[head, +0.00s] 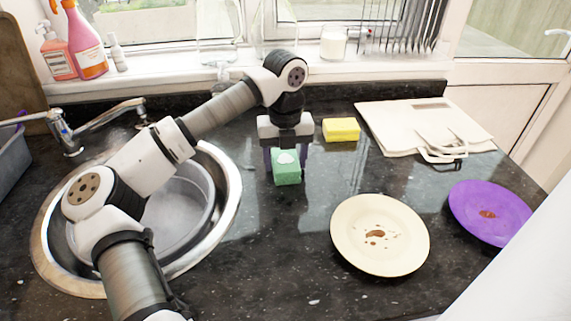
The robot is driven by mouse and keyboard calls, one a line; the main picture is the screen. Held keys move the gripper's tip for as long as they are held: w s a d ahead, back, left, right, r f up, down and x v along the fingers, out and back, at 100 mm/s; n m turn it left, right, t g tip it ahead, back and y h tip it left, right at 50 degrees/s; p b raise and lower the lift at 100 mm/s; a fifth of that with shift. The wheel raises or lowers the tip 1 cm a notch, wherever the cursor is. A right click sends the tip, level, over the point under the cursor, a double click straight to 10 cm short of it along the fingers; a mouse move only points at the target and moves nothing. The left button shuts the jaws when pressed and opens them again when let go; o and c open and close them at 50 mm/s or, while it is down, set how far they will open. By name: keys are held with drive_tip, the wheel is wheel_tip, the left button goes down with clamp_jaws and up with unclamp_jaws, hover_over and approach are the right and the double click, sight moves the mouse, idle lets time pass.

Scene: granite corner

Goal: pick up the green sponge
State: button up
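The green sponge (286,175) is a small block on the dark granite counter, right of the sink, with a pale patch on its top. My gripper (286,158) points down right at the sponge, and its fingers show at the left and right of the sponge's upper part. The fingers look spread about as wide as the sponge. I cannot tell whether they touch it or whether the sponge is lifted off the counter.
A yellow sponge (341,130) lies just behind and right. A cream plate (350,245) and a purple plate (480,195), both stained, lie at the right. A white bag (400,120) lies behind them. The round metal sink (232,190) is at the left, with a tap (95,125).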

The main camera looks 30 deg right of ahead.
sight(285, 158)
drive_tip(key=c, duration=0.7)
drive_tip(key=shift+r, duration=0.1)
wheel_tip(285, 158, up, 20)
drive_tip(key=b, duration=0.1)
